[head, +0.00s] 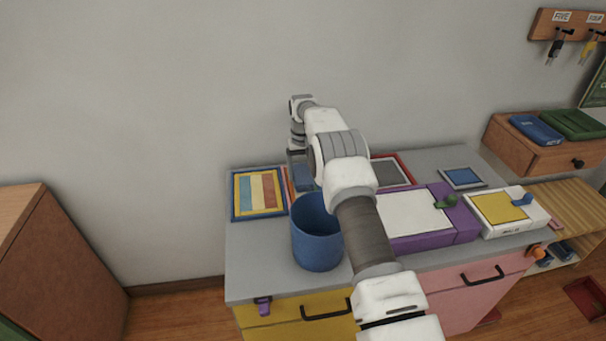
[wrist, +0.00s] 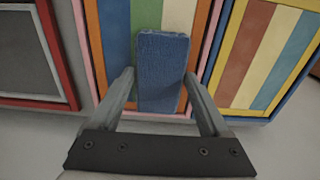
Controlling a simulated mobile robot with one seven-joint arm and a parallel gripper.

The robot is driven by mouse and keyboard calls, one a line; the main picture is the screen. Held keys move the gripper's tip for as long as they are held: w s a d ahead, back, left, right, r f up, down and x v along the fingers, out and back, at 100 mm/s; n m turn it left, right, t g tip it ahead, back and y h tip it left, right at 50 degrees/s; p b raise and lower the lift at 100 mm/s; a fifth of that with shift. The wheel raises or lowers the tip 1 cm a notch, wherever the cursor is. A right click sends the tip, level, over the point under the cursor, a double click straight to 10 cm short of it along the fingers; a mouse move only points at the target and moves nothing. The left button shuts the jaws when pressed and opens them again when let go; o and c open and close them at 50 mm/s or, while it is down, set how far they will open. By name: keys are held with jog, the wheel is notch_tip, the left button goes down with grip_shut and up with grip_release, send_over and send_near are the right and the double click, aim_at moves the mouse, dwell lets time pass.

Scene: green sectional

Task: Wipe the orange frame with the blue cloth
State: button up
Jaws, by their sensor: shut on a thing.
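The blue cloth (wrist: 160,92) is a flat, textured block between the two fingers of my gripper (wrist: 159,76) in the wrist view. My gripper is shut on it. Behind the cloth is the orange frame (wrist: 97,45), with a thin pink outer edge and a picture of coloured stripes. The cloth overlaps the near, middle part of the frame; I cannot tell whether they touch. In the head view, my gripper (head: 299,162) is at the back of the grey counter, and my arm hides most of the orange frame (head: 288,182).
A blue-edged striped frame (head: 234,199) and a red-edged frame (head: 408,168) flank the orange one. A blue cup (head: 317,240) stands in front, under my arm. A purple case (head: 460,222) and white box (head: 535,217) lie to the right. The wall is close behind.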

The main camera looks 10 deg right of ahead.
aim_at(305, 184)
jog(key=shift+s+f, duration=0.1)
jog(key=shift+s, duration=2.05)
jog(key=shift+w, duration=2.15)
jog(key=shift+s, duration=1.1)
notch_tip(305, 184, up, 9)
jog(key=p, duration=0.5)
jog(key=shift+r, duration=0.2)
